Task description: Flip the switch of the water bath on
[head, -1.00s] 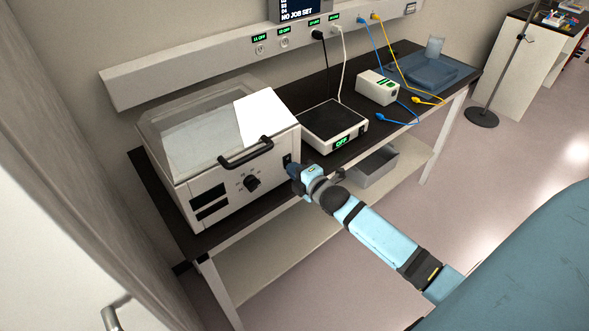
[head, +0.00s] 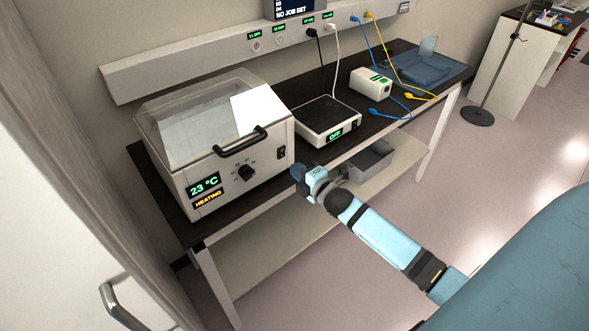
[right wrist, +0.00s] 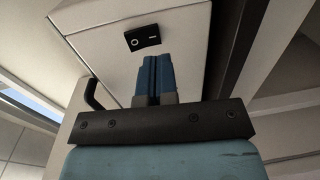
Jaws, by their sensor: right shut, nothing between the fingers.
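The water bath (head: 222,170) is a white box with a clear lid and a black handle, standing on the left of the dark bench. Its display (head: 205,186) is lit and reads 23 °C, with HEATING below. The black rocker switch (head: 281,153) is on its front at the right end; it also shows in the right wrist view (right wrist: 142,38). My right gripper (head: 297,172) is shut and empty, in front of and a little below the switch, apart from it. Its blue fingers (right wrist: 154,75) point toward the panel. My left gripper is not in view.
A black-topped hotplate (head: 327,120) reading OFF stands right of the bath. A white box (head: 371,84), cables and a blue tray (head: 425,70) lie further right. A grey bin (head: 370,160) sits on the lower shelf.

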